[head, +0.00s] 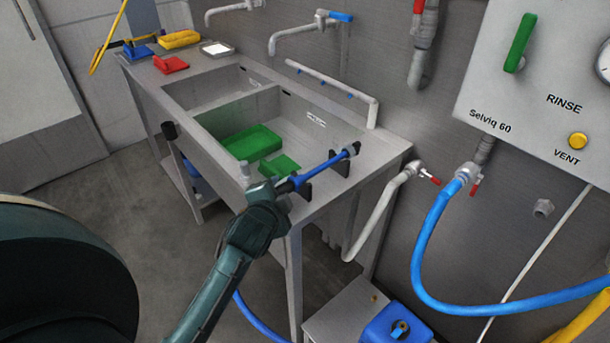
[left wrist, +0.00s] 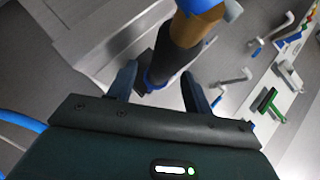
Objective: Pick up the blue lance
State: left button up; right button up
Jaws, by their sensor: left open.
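The blue lance (head: 322,168) rests across black holders at the right end of the sink bench, its far tip pointing up and to the right. My left gripper (head: 279,190) is at the near end of the lance, its jaws open. In the left wrist view, the dark handle of the lance (left wrist: 172,62) lies between the two spread fingers of my left gripper (left wrist: 158,92). I cannot tell whether the fingers touch it. Part of the handle is hidden by the gripper in the head view. My right gripper does not show.
The steel sink bench (head: 385,150) has two basins, with green trays (head: 252,142) in the right one. A red tray (head: 170,64) and a yellow one (head: 180,39) sit at the far end. A blue hose (head: 420,255) hangs at right. A blue container (head: 396,326) stands below.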

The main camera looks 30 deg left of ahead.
pick_arm(q)
jog(key=shift+w+a+f, duration=0.1)
jog(key=shift+w+f, duration=0.1)
jog(key=shift+w, duration=0.25)
jog(key=c, duration=0.8)
jog(key=shift+o, duration=0.2)
jog(key=shift+r, duration=0.1)
notch_tip(320, 180, up, 15)
